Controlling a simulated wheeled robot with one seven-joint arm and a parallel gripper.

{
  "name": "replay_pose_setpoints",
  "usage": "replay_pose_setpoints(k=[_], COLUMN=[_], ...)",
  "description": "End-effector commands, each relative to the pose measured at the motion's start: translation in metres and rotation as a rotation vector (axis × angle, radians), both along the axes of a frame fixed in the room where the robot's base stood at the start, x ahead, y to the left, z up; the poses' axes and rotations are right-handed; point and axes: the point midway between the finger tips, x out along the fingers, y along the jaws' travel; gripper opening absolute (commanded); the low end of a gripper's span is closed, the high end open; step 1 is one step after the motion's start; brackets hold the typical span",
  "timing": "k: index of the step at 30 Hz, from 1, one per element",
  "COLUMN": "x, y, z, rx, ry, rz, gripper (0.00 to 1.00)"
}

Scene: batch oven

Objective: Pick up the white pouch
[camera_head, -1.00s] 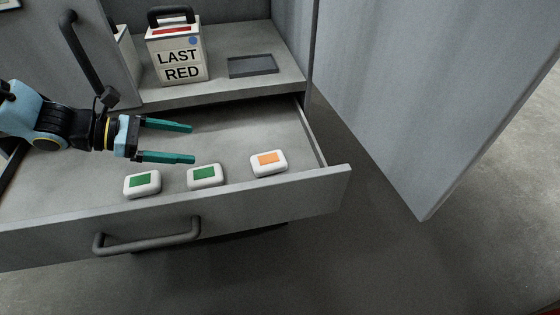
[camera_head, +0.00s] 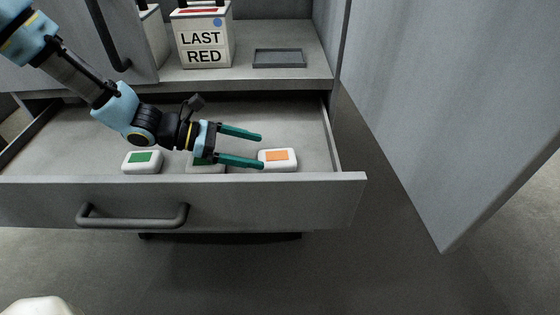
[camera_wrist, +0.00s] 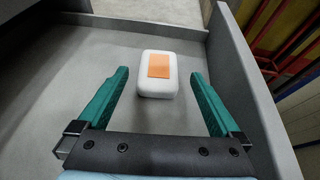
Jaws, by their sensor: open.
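A white pouch with an orange label (camera_head: 278,160) lies in the open drawer (camera_head: 352,178), near its front right. In the wrist view this pouch (camera_wrist: 158,84) lies between and just beyond the fingertips. My gripper (camera_head: 240,147) is open and empty, its teal fingers pointing right toward that pouch. Two more white pouches have green labels: one lies at the left (camera_head: 142,162), and the other (camera_head: 205,167) is partly hidden behind my gripper. At the bottom left edge a white rounded shape (camera_head: 40,306) is cut off and cannot be identified.
Above the drawer a shelf (camera_head: 240,80) holds a box marked LAST RED (camera_head: 203,42) and a shallow dark tray (camera_head: 279,58). A large grey door panel (camera_head: 440,120) stands open at the right. The drawer's front handle (camera_head: 132,217) sticks out below.

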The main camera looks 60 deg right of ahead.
Motion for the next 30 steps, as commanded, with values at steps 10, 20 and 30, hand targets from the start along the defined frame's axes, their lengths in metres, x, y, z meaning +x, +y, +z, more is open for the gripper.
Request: replay_pose_setpoints(k=[10, 20, 30], x=[-0.024, -0.052, -0.053], y=[-0.021, -0.047, -0.049], z=[-0.011, -0.029, -0.031], rx=[0.000, -0.001, -0.001], ry=[0.000, -0.001, -0.002], rz=[-0.001, 0.000, 0.000], gripper=[1.00, 1.00, 0.92])
